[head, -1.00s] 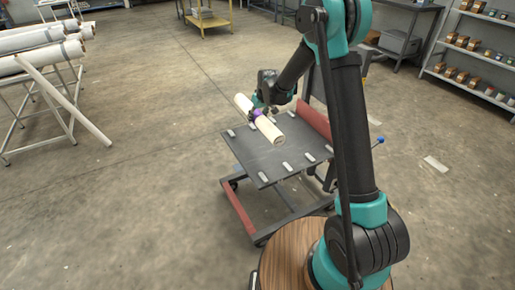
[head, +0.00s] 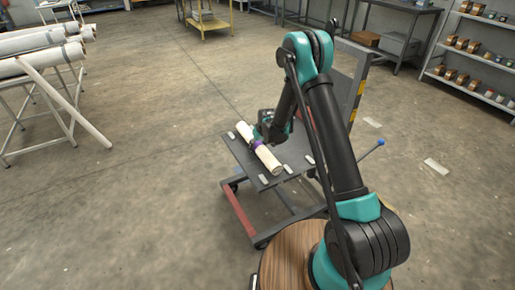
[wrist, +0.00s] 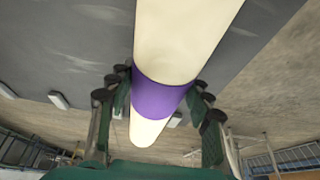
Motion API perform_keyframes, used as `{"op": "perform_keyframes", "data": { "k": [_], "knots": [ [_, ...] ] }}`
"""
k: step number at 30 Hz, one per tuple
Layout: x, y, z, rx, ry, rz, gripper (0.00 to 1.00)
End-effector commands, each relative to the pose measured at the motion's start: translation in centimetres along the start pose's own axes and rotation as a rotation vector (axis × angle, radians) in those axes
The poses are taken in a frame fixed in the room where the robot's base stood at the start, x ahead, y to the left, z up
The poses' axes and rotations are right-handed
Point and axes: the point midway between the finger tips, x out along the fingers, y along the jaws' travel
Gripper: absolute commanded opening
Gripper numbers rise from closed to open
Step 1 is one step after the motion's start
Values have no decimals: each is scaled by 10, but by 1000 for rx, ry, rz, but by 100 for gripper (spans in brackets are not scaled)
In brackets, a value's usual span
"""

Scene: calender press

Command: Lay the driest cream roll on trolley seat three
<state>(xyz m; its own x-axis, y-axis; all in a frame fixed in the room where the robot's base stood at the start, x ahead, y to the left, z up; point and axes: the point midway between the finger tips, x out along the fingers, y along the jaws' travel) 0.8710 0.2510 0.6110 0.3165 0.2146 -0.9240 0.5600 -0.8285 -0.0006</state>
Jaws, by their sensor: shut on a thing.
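My gripper (wrist: 160,90) is shut on a long cream roll (wrist: 188,35), with its fingers on either side of a purple band (wrist: 162,95) around the roll. In the head view the same roll (head: 268,158) lies lengthwise along the left side of the trolley (head: 240,156). My gripper shows there behind the roll (head: 260,136). The trolley has a dark flat top with small pale seat blocks (head: 288,169) along its edges. I cannot tell whether the roll touches the top or hangs just above it. No seat numbers can be read.
White rolls (head: 38,46) rest on a rack at the left, with one leaning pale tube (head: 66,102). A shelf of small boxes (head: 470,55) stands at the right. A yellow trolley (head: 208,22) is at the back. The floor left of the trolley is clear.

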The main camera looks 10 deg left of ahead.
Motion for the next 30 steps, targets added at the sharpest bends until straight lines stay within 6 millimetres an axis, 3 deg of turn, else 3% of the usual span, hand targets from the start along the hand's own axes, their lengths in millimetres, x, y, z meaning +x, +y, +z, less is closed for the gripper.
{"op": "perform_keyframes", "data": {
  "k": [3, 14, 15, 18, 19, 30],
  "knots": [
    [11, 0, 5, 0, 0, 0, 5],
    [14, 0, 6, 0, 0, 0, 5],
    [14, 0, 6, 0, 0, 0, 55],
    [14, 0, 6, 0, 0, 0, 68],
    [14, 0, 6, 0, 0, 0, 71],
    [11, 0, 5, 0, 0, 0, 71]
  ]
}}
